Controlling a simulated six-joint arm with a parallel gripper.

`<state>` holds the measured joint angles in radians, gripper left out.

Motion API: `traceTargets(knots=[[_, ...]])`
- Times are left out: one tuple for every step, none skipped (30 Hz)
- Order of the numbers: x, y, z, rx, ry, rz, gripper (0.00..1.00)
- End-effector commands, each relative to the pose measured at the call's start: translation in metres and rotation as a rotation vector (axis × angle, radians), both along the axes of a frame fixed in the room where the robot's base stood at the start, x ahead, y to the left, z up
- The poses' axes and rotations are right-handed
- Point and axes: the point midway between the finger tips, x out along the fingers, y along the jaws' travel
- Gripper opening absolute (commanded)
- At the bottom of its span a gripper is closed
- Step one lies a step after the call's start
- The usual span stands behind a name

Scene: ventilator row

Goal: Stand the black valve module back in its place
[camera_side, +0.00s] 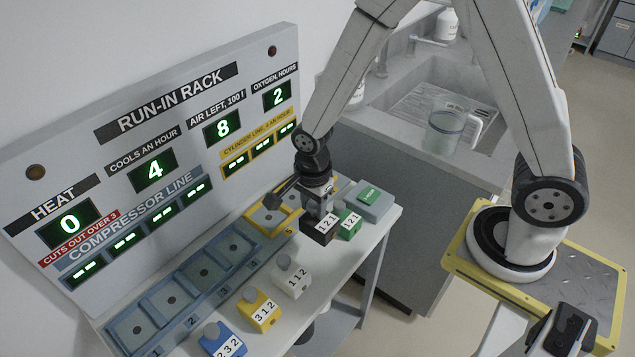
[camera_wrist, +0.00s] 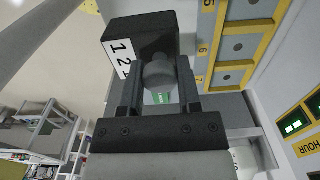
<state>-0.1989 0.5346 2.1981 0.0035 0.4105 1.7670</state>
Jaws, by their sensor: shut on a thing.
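The black valve module (camera_side: 318,230), with a white label reading 1 2 1, is at the back end of the bench, beside the green module (camera_side: 348,224). My gripper (camera_side: 318,196) is above it and shut on its grey knob. In the wrist view the black module (camera_wrist: 140,34) shows beyond the jaws of my gripper (camera_wrist: 158,68), with the knob between them. I cannot tell whether its underside touches the bench. Empty bays lie to its left: yellow bays (camera_side: 268,218) and a row of blue bays (camera_side: 205,272); some yellow bays are partly hidden by my gripper.
A white module (camera_side: 291,280), a yellow module (camera_side: 258,312) and a blue module (camera_side: 222,341) stand along the bench's front. The upright rack panel (camera_side: 150,150) rises behind the bays. A sink with a jug (camera_side: 445,132) lies beyond.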

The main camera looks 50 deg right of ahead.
Motion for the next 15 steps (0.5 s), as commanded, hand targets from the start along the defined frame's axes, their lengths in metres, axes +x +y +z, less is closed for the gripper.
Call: traceTargets(knots=[[0.000, 0.002, -0.001, 0.000, -0.001, 0.001, 0.00], [-0.001, 0.002, -0.001, 0.000, -0.002, 0.001, 0.00], [-0.001, 0.002, -0.001, 0.000, -0.002, 0.000, 0.00], [-0.001, 0.002, -0.001, 0.000, -0.002, 0.000, 0.00], [-0.001, 0.002, -0.002, 0.000, -0.002, 0.000, 0.00], [0.000, 0.002, -0.002, 0.000, -0.001, 0.000, 0.00], [0.000, 0.002, -0.003, 0.000, -0.001, 0.000, 0.00], [-0.001, 0.002, -0.005, 0.000, -0.001, 0.000, 0.00], [-0.001, 0.002, -0.007, 0.000, 0.000, 0.000, 0.00], [-0.001, 0.002, -0.009, 0.000, 0.001, 0.000, 0.00], [-0.001, 0.002, -0.012, 0.000, 0.002, 0.000, 0.00], [-0.001, 0.002, -0.015, 0.000, 0.001, 0.000, 0.00], [-0.001, 0.002, -0.018, 0.000, 0.001, 0.000, 0.00], [-0.001, 0.002, -0.022, 0.000, 0.002, 0.000, 0.00], [-0.001, 0.002, -0.026, 0.000, 0.002, 0.000, 0.00]])
